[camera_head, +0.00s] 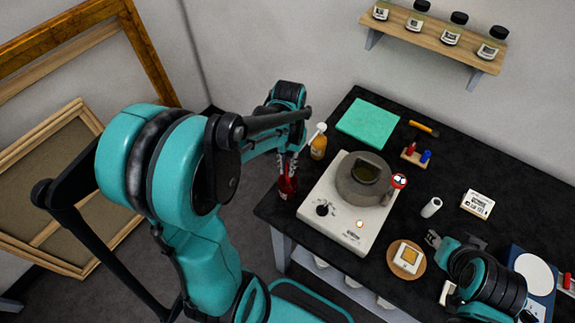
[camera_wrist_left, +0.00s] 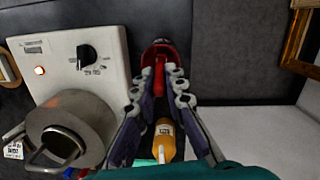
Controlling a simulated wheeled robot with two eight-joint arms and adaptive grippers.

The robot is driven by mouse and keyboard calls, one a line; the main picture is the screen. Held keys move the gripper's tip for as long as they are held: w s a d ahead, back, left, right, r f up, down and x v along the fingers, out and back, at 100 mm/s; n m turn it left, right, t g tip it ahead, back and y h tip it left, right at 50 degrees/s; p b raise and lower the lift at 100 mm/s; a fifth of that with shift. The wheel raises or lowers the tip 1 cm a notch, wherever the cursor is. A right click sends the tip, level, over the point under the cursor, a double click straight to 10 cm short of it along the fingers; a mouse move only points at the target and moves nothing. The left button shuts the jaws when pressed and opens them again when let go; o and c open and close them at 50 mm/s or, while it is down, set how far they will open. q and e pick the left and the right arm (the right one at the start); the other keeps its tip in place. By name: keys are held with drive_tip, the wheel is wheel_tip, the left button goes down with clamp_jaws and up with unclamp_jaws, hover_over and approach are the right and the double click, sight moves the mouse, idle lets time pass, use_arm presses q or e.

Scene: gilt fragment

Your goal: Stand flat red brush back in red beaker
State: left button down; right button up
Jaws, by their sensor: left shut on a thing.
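The red beaker (camera_head: 287,187) stands at the table's left end, left of the hot plate. In the left wrist view the beaker (camera_wrist_left: 158,47) lies just beyond my fingertips, its dark mouth facing the camera. My left gripper (camera_head: 289,160) is over the beaker, its fingers shut on the flat red brush (camera_wrist_left: 160,75). The brush's far end overlaps the beaker's mouth; how deep it reaches I cannot tell. My left fingers (camera_wrist_left: 160,84) hide part of the brush. My right gripper (camera_head: 435,265) is at the lower right, fingers apart and seemingly empty.
The white hot plate (camera_head: 327,209) with a grey pot (camera_head: 352,188) is close right of the beaker. An amber spray bottle (camera_head: 318,147) stands just behind it. A round cork mat (camera_head: 393,263) lies near my right gripper. The table's left edge is close to the beaker.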

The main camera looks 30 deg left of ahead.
use_arm(q)
drive_tip(key=c, duration=1.5)
unclamp_jaws()
drive_tip(key=shift+w+a, duration=0.25)
drive_tip(key=shift+w, duration=0.25)
